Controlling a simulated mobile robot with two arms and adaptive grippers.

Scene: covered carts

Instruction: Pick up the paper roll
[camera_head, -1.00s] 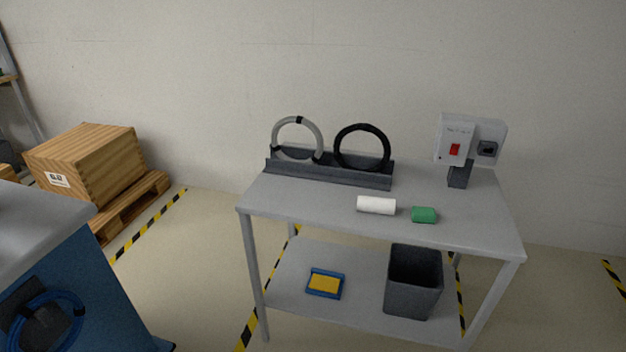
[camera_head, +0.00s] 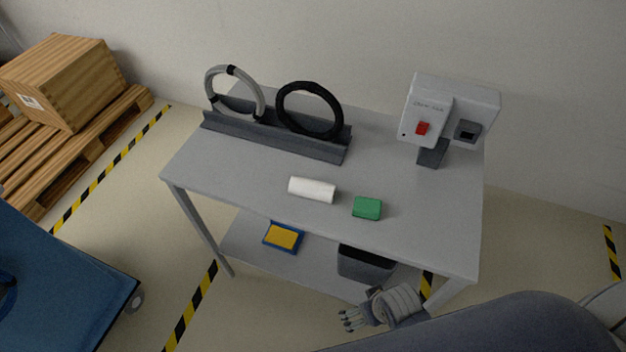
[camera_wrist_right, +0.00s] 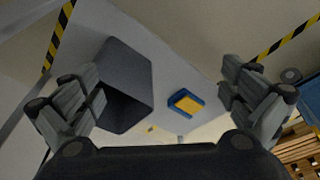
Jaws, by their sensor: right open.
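The white paper roll (camera_head: 312,190) lies on its side on the grey cart's top (camera_head: 225,170), near the front edge. A green block-like item (camera_head: 367,208) lies just right of it. My right gripper (camera_head: 350,318) is in front of the cart, below and right of the roll, apart from it. In the right wrist view the right gripper (camera_wrist_right: 160,95) has its fingers spread wide with nothing between them; the roll does not show there. My left gripper is not in view.
A rack with a grey ring (camera_head: 234,90) and a black ring (camera_head: 309,110) stands at the back of the top. A grey box with a red switch (camera_head: 450,110) stands at right. Below are a dark bin (camera_wrist_right: 125,75) and a blue-yellow item (camera_wrist_right: 187,102). A blue cart (camera_head: 60,265) stands left.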

